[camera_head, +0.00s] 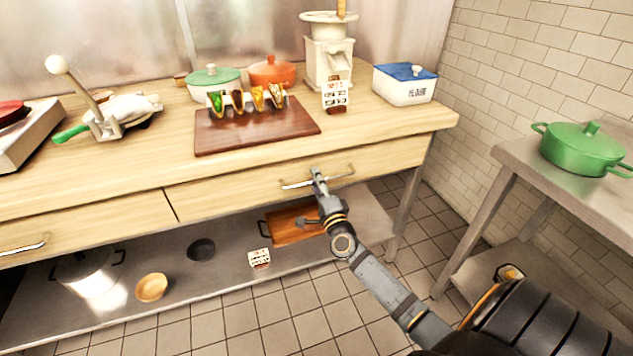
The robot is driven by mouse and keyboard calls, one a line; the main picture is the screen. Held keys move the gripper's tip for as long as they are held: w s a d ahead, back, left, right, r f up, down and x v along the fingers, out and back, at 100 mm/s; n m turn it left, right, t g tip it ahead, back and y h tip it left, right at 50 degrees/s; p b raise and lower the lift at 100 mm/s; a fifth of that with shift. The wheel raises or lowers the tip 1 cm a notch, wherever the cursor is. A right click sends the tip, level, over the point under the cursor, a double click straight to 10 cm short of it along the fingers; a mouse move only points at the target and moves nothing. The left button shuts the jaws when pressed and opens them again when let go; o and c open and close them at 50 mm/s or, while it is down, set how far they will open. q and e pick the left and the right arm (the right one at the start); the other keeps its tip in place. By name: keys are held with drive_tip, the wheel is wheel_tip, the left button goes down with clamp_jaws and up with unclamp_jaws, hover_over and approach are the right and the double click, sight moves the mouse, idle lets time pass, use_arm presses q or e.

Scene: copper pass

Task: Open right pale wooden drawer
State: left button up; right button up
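The right pale wooden drawer (230,197) is in the front of the wooden counter. Its front looks flush with the drawer to its left, and I see no gap. Its metal bar handle (294,185) runs across the middle of the front. My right gripper (317,174) is at the middle of this handle, its fingertips overlapping the bar. The fingers look narrow from here, and I cannot tell whether they are closed around the bar. My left gripper is not in view.
The left drawer (90,220) is beside it. On the counter are a taco board (225,139), pots and a white blue-lidded box (405,91). The lower shelf (215,275) holds a wooden tray (290,232). A side table (520,165) with a green pot (580,148) stands right.

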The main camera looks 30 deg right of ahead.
clamp_jaws()
idle(0.4)
